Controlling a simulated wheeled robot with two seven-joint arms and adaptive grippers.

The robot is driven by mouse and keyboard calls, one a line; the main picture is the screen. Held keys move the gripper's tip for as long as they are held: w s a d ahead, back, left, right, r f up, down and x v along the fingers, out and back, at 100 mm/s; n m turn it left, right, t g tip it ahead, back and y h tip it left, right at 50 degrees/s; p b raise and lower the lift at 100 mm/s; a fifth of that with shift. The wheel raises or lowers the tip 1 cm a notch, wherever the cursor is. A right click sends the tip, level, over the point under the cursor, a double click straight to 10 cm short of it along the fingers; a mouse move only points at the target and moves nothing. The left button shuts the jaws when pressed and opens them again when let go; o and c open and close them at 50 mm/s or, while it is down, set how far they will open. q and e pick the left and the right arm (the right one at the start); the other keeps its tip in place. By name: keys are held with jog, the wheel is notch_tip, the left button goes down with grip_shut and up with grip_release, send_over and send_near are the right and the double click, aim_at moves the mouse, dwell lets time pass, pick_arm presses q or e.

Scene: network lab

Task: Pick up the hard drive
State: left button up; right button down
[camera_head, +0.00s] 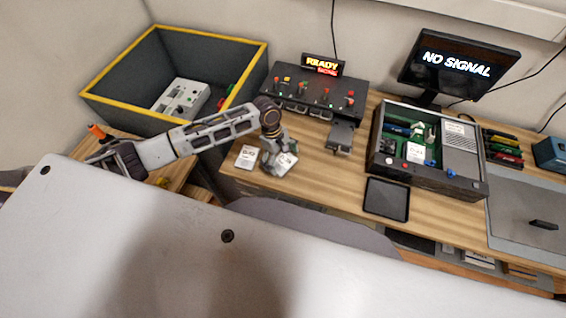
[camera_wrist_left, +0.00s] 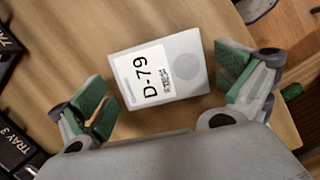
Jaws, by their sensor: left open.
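A silver hard drive (camera_wrist_left: 186,69) with a white label reading D-79 lies on the wooden desk in the left wrist view. In the head view this hard drive (camera_head: 287,161) is partly hidden under my left gripper (camera_head: 272,158). My left gripper (camera_wrist_left: 168,100) is open, with one green-padded finger on each side of the drive and gaps between pads and drive. A second drive with a white label (camera_head: 246,156) lies just to the left on the desk. My right gripper is not in view.
A black test station (camera_head: 315,92) with a READY display stands behind. A yellow-rimmed bin (camera_head: 180,127) is at the left.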

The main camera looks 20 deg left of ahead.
aim_at(282, 161)
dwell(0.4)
pick_arm(q)
jog(key=c, duration=1)
jog(key=shift+r, duration=0.2)
notch_tip(282, 161, up, 10)
jog(key=shift+f, duration=0.15)
dwell(0.5)
